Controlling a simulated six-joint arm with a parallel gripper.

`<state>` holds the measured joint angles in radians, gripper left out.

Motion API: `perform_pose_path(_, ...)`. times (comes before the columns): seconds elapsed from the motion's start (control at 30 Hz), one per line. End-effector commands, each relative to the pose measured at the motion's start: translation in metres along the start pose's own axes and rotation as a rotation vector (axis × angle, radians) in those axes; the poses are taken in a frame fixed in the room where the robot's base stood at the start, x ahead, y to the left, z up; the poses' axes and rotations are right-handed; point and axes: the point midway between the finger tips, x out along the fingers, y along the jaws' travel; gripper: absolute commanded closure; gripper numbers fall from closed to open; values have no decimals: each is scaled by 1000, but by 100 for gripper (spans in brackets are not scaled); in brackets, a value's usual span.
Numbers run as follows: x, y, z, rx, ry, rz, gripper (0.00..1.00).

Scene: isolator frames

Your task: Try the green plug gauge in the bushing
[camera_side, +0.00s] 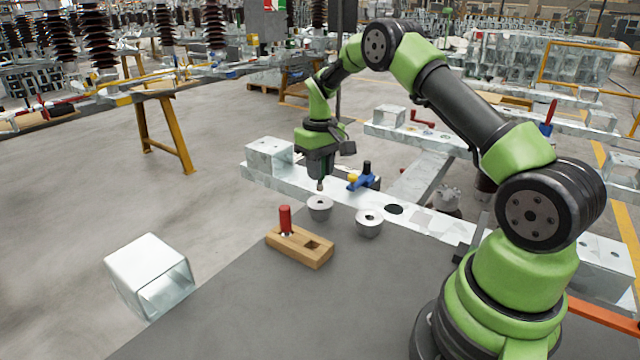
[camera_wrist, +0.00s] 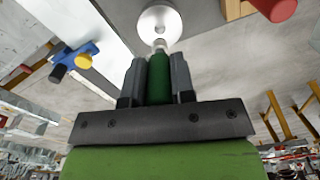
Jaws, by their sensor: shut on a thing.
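My gripper (camera_side: 321,178) points down and is shut on the green plug gauge (camera_wrist: 160,78). The gauge's green handle sits between the fingers in the wrist view, with its silver tip toward the bushing. A round grey metal bushing (camera_side: 320,212) with a centre hole stands on the grey table; it also shows in the wrist view (camera_wrist: 147,22). In the side view the gauge tip hangs just above this bushing, apparently apart from it. In the wrist view the tip overlaps the bushing's near edge. A second similar bushing (camera_side: 368,228) stands to its right.
A wooden block (camera_side: 290,252) holds a red plug gauge (camera_side: 285,219) and has an empty square-looking hole. A blue fixture (camera_side: 360,181) with black and yellow knobs lies on the metal beam behind the bushings. The front of the grey table (camera_side: 300,310) is clear.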

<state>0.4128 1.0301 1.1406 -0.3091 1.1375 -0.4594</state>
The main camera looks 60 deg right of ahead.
Motion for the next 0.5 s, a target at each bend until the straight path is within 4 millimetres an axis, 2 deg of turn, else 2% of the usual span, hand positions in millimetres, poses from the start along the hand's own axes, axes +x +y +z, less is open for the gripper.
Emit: perform_pose_path(0.5,-28,0,0,0,2,0,100)
